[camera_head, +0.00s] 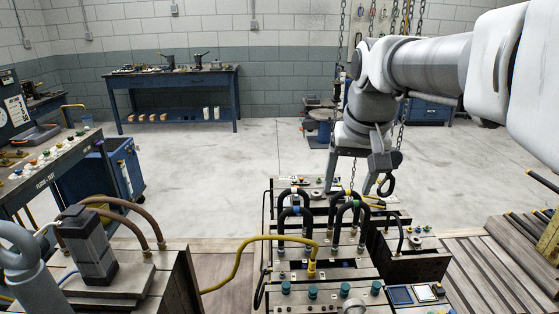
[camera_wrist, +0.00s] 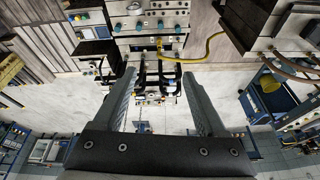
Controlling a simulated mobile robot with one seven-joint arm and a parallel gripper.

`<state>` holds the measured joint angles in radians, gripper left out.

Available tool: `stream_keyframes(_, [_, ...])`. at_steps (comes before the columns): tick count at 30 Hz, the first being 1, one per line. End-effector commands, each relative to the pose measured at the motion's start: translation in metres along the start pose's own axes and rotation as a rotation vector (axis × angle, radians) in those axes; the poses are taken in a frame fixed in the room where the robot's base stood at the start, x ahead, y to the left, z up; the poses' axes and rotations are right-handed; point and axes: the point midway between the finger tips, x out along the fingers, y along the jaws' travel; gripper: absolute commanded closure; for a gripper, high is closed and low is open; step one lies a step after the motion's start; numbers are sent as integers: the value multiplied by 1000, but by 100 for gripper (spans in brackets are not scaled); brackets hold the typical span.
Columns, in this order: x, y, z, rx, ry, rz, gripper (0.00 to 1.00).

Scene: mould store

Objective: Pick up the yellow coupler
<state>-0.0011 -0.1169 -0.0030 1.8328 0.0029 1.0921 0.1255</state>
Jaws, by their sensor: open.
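The yellow coupler (camera_head: 312,268) stands upright among the fittings on the mould block in the head view, with a yellow hose (camera_head: 240,262) running from its top to the left. In the wrist view the yellow coupler (camera_wrist: 159,44) is small, beyond the fingertips, with its hose curving off to the right. My gripper (camera_head: 350,190) hangs above and behind the coupler in the head view, pointing down. In the wrist view my gripper (camera_wrist: 159,76) has its two fingers spread wide with nothing between them. The coupler's lower end is hard to make out.
Black looped hoses (camera_head: 350,212) rise from the block just behind the coupler. Teal caps (camera_head: 312,292) line the block's near edge. A dark box-shaped unit (camera_head: 88,245) stands at left.

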Motion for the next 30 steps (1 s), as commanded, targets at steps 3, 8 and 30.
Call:
stream_keyframes(3, [29, -4, -31, 23, -32, 4, 26])
stream_keyframes(8, [67, -9, -69, 56, -73, 11, 26])
stream_keyframes(30, [319, -21, -161, 202, -253, 60, 26])
